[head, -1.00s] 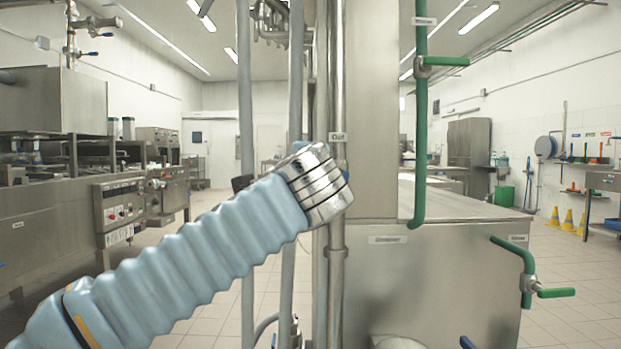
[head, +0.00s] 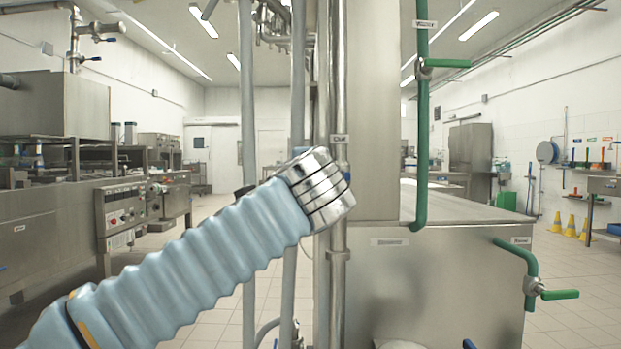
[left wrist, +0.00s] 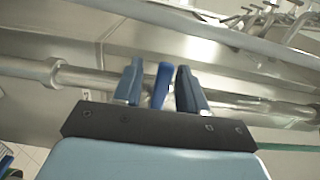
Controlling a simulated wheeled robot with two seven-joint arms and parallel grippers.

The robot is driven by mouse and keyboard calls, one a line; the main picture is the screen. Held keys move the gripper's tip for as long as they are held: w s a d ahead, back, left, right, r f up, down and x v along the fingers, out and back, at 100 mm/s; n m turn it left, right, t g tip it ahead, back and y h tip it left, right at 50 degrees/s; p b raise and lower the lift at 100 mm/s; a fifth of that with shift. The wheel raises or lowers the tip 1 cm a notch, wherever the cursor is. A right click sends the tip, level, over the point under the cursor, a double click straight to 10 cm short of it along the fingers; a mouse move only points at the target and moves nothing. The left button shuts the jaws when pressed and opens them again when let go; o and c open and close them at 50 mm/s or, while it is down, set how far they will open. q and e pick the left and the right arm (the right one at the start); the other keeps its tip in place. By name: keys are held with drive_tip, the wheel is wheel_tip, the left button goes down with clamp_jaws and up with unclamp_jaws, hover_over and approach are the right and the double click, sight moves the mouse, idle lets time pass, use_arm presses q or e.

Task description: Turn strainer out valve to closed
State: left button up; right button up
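In the left wrist view, a blue valve handle (left wrist: 161,84) stands on a horizontal-looking steel pipe (left wrist: 84,77). My left gripper (left wrist: 160,88) is open, with one blue finger on each side of the handle. Gaps show between the handle and both fingers. In the head view, my left arm's ribbed sleeve and silver wrist reach up to the vertical steel pipe (head: 338,90), and the wrist hides the fingers and most of the valve. A small white label (head: 340,139) is on the pipe just above; its text is too small to read surely. My right gripper is not in view.
A large steel tank (head: 440,270) stands right of the pipe. Green pipes with green-handled valves (head: 560,294) run along it. Grey vertical pipes (head: 247,110) stand close to my left arm. Steel machines (head: 50,230) line the left; the floor between is clear.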

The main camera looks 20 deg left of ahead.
use_arm(q)
drive_tip(key=v, duration=1.4)
drive_tip(key=shift+b, duration=0.4)
